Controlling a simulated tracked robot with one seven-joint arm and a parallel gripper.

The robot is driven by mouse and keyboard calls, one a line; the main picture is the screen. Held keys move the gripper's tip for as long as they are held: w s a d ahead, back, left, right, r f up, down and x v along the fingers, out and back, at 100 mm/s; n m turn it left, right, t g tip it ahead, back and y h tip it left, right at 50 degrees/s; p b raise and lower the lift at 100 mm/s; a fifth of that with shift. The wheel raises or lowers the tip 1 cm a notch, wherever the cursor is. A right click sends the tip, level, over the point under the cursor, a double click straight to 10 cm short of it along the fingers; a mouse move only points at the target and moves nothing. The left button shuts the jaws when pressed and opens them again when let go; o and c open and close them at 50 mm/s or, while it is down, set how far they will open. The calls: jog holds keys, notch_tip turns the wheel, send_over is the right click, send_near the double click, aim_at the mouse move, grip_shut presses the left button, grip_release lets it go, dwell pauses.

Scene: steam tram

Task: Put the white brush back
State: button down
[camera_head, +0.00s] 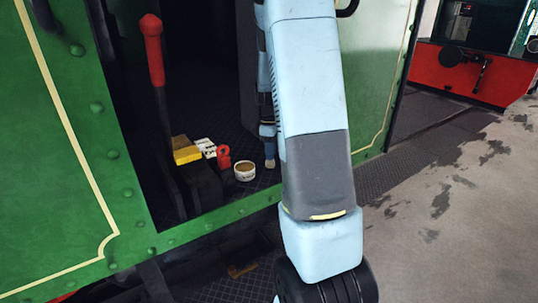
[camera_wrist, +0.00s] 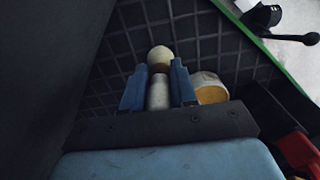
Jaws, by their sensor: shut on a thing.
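My gripper (camera_wrist: 160,90) is shut on the white brush (camera_wrist: 159,92), a pale cylinder with a rounded cream end (camera_wrist: 160,57), between its two blue fingers in the wrist view. In the head view my gripper (camera_head: 268,132) hangs inside the dark doorway of the green tram, and a tan end (camera_head: 270,163) of the brush shows below it, close above the ribbed floor. I cannot tell whether it touches the floor. The upper part of the brush is hidden by the fingers.
A white tin (camera_head: 244,171) with tan contents stands just left of the brush; it also shows in the wrist view (camera_wrist: 211,94). Further left are a red item (camera_head: 223,156), a white item (camera_head: 205,147), a yellow block (camera_head: 185,151) and a red-handled lever (camera_head: 152,50). Green panels (camera_head: 60,150) flank the doorway.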

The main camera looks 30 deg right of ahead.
jog(key=shift+f, duration=0.7)
jog(key=c, duration=0.9)
grip_release()
